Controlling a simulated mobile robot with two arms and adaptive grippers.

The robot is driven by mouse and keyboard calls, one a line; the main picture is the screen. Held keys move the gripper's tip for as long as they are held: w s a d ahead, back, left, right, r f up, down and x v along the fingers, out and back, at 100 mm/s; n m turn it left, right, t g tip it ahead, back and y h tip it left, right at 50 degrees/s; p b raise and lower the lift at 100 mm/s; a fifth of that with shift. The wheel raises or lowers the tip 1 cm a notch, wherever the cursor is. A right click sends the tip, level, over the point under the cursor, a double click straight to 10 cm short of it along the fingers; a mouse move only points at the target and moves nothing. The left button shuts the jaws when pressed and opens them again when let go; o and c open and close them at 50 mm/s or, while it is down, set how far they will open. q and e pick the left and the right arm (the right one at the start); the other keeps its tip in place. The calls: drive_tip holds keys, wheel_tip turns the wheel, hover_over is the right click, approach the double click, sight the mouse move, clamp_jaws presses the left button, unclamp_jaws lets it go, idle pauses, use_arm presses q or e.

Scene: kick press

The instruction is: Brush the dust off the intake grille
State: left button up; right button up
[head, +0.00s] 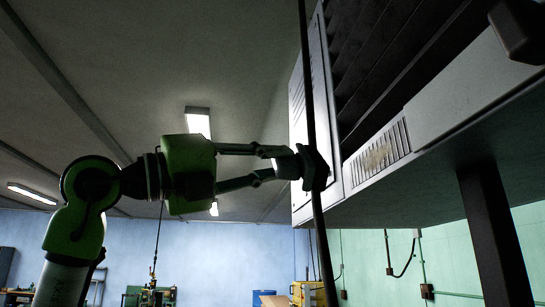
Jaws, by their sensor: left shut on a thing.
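The intake grille (378,153) is a slatted strip low on the pale machine housing, right of centre. A tan dust patch lies on its middle slats. My left gripper (308,168) is left of the grille, apart from it. Its fingers are shut around a long dark pole (308,80) that runs nearly upright from the top edge to the bottom edge of the view. Both ends of the pole are out of view, so no bristles show. My right gripper cannot be made out.
The machine's white side panel (298,105) stands just behind the pole. A dark louvred section (375,60) is above the grille. A dark leg (495,235) stands at right. A dark block (522,30) juts in at top right. Open air lies left of the pole.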

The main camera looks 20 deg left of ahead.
use_arm(q)
drive_tip(key=shift+w+d+r+p, duration=0.1)
drive_tip(key=shift+w+d, duration=0.45)
drive_tip(key=shift+d, duration=0.3)
drive_tip(key=shift+w+d+f+p, duration=0.1)
drive_tip(key=shift+w+d, duration=0.45)
drive_tip(key=shift+d, duration=0.25)
drive_tip(key=shift+w+d+r+p, duration=0.1)
drive_tip(key=shift+w+d, duration=0.45)
drive_tip(key=shift+d, duration=0.3)
drive_tip(key=shift+w+d, duration=0.5)
drive_tip(key=shift+d, duration=0.25)
drive_tip(key=shift+s, duration=0.1)
